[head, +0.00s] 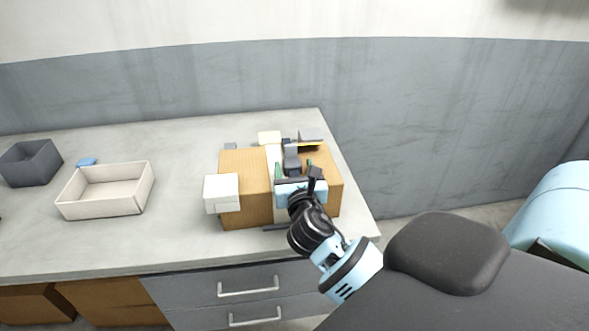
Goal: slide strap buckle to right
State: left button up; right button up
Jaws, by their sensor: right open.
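A brown box-like case (247,170) sits on the counter near its right end. A cream strap (270,155) runs across its top from back to front. A dark grey piece that looks like the strap buckle (291,152) is on top, just right of the strap's visible part. My right gripper (294,168) is over the case, its fingers spread and pointing to the back. The dark piece shows between or just beyond the fingertips; I cannot tell whether they touch it. My gripper and wrist hide the front right of the case. My left gripper is not in view.
A white block (222,190) stands at the case's left side. Further left are an empty cream tray (105,207), a small blue item (87,162) and a dark grey bin (31,163). The counter (185,165) is clear between tray and case. A grey wall (440,120) rises behind.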

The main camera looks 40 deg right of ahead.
jog(key=v, duration=0.8)
jog(key=shift+d, duration=0.1)
dwell(0.3)
jog(key=shift+f, duration=0.1)
